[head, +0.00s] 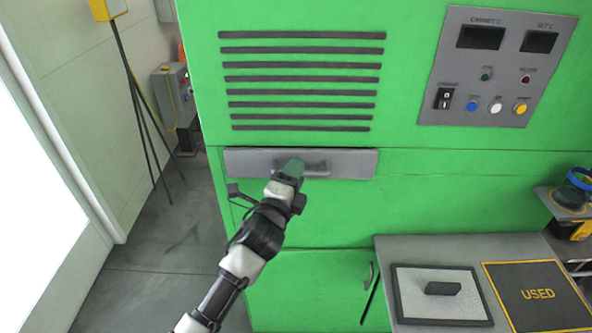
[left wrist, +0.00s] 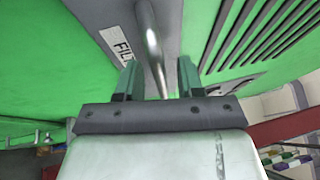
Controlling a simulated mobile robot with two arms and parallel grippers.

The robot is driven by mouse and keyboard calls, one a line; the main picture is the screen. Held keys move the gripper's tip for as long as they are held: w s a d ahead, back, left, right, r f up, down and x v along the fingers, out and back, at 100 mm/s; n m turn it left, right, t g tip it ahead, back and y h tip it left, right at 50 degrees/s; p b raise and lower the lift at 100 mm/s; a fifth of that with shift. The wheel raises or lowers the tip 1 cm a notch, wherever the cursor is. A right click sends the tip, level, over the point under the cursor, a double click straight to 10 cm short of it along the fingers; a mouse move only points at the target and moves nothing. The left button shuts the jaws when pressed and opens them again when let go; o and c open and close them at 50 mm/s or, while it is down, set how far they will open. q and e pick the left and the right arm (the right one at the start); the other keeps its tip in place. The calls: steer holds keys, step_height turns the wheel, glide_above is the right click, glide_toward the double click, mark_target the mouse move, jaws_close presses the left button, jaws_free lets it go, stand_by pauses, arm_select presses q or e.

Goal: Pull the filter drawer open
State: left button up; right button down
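The filter drawer (head: 352,163) is a grey front panel in the green cabinet, below the black vent slots. It looks about flush with the cabinet front. Its metal bar handle (head: 319,170) runs along the middle of the panel. My left gripper (head: 293,168) is at the left part of the handle and hides some of it. In the left wrist view, the handle bar (left wrist: 153,45) runs between the two green fingers of the gripper (left wrist: 159,72), with gaps on both sides. The fingers are apart. My right gripper is not in view.
A control panel (head: 497,66) is at the upper right of the cabinet. A grey worktop (head: 400,246) juts out at lower right, with a white filter panel (head: 413,301) and a mat marked USED (head: 537,316). Clear floor (head: 160,245) lies to the left.

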arm_select(q)
steer(key=shift+w+d, duration=0.1)
steer(key=shift+w, duration=0.25)
steer(key=shift+c, duration=0.5)
jaws_close()
steer(key=shift+s, duration=0.1)
